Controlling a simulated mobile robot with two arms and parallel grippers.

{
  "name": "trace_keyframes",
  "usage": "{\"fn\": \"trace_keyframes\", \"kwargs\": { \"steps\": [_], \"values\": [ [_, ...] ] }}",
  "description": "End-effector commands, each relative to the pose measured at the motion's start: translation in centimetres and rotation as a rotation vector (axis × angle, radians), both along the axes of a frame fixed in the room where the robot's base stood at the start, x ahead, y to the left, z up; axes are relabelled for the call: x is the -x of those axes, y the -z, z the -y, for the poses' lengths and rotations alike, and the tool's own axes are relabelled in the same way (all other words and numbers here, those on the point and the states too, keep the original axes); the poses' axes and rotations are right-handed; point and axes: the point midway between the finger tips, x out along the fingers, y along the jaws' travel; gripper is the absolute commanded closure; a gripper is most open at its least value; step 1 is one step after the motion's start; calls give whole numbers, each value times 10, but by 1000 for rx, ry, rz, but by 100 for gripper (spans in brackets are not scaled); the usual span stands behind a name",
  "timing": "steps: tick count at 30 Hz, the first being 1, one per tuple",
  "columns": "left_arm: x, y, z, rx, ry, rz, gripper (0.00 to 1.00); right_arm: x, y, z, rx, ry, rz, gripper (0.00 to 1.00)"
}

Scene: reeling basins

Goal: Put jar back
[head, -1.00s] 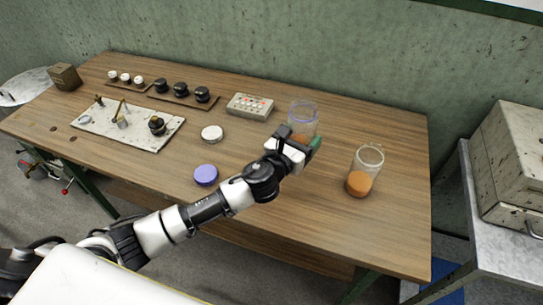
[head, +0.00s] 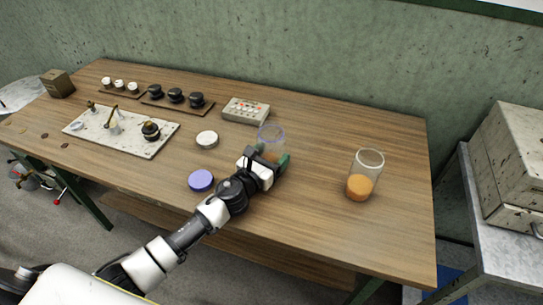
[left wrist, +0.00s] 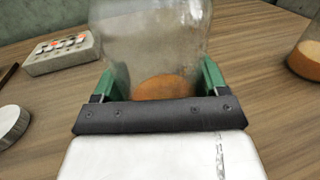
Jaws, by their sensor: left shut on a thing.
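A clear jar (head: 270,137) with orange-brown contents is between the fingers of my left gripper (head: 268,160). The left wrist view shows the jar (left wrist: 152,50) upright, with the green fingers of my left gripper (left wrist: 160,85) shut on its sides. Whether its base touches the table cannot be told. A second clear jar (head: 365,175) with orange contents stands open on the table to the right. A purple lid (head: 201,180) and a white lid (head: 207,139) lie flat on the table left of the gripper. My right gripper is not in view.
The wooden table (head: 320,215) is clear between the two jars and along the front right. A grey box with buttons (head: 246,110) stands behind the held jar. A white board with fittings (head: 120,128) and racks of black knobs (head: 176,97) lie at left.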

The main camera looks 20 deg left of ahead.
Motion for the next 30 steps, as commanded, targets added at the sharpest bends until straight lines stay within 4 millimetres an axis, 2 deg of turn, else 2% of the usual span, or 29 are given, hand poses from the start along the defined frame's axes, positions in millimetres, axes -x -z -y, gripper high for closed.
{"fn": "trace_keyframes", "kwargs": {
  "steps": [6,7,11,22,26,30],
  "values": [
    [0,4,0,-1,0,1,58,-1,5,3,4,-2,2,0],
    [0,3,0,0,0,0,22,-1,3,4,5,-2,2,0],
    [0,3,0,0,0,0,2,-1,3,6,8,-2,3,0],
    [0,-3,0,0,0,0,1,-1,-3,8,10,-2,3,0],
    [19,1,-6,-2,0,-1,1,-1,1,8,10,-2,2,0],
    [49,3,-15,-2,1,-3,1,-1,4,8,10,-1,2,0]
  ]
}}
